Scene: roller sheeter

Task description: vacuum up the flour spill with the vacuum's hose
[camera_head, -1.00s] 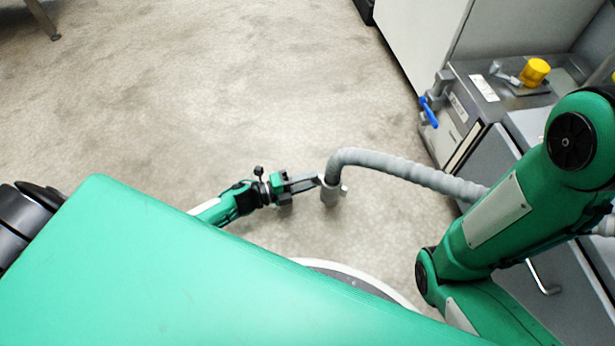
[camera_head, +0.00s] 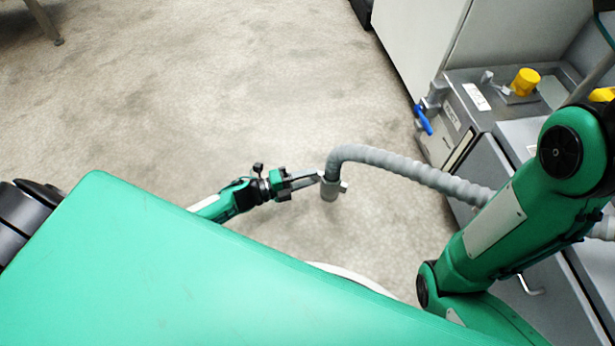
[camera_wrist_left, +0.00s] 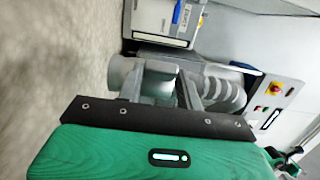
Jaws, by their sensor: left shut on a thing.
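The vacuum's grey ribbed hose (camera_head: 420,172) arches from the right, behind my right arm, to a grey nozzle end (camera_head: 331,188) that points down over the floor. My left gripper (camera_head: 318,178) is shut on this hose end. In the left wrist view the fingers (camera_wrist_left: 165,85) sit around the hose's smooth end (camera_wrist_left: 118,72), with the ribbed part (camera_wrist_left: 225,90) to the right. My right arm crosses the right side of the head view, and its gripper is out of sight. I cannot make out a distinct flour spill on the mottled pale floor (camera_head: 230,90).
A grey machine with a blue-handled valve (camera_head: 423,119) and a yellow knob (camera_head: 525,81) stands at the right. A tall white cabinet (camera_head: 425,40) stands behind it. A metal table leg (camera_head: 45,22) shows at the top left. The floor ahead and left is open.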

